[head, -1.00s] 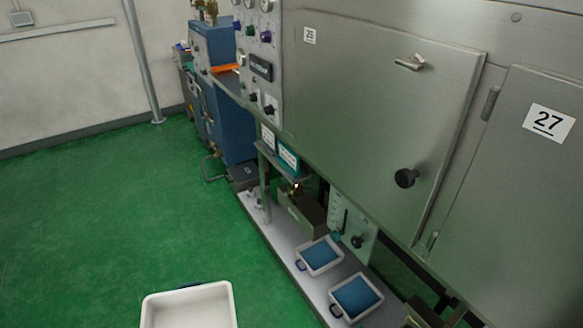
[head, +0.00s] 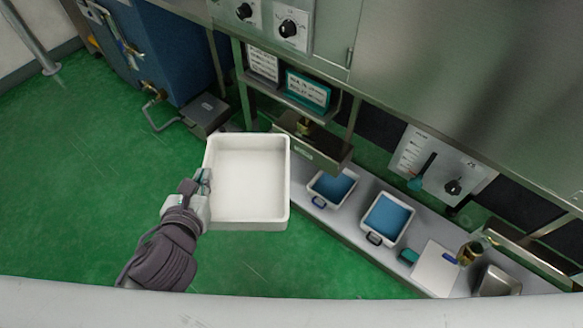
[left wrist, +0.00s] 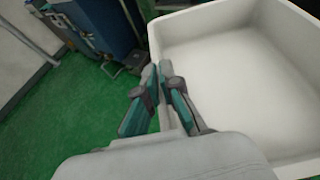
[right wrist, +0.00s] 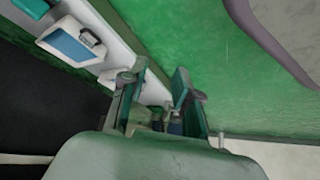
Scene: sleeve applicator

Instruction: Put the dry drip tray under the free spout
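The dry drip tray (head: 248,181) is white, empty and roughly level in the head view, held in the air left of the low shelf. My left gripper (head: 203,182) is shut on its left wall; the left wrist view shows the fingers (left wrist: 163,82) pinching the rim of the tray (left wrist: 225,75). A brass spout (head: 305,127) shows under the sign shelf, and another brass spout (head: 470,252) is at the right. Two small trays with blue contents, one (head: 332,187) and another (head: 387,217), stand on the shelf. My right gripper (right wrist: 157,82) is open, outside the head view.
The low grey shelf (head: 345,233) runs along the machine's foot. A pale flat plate (head: 436,268) lies on it near the right spout. A control panel (head: 437,165) with a knob stands behind. Green floor (head: 80,200) is free at the left. A blue tray also shows in the right wrist view (right wrist: 70,45).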

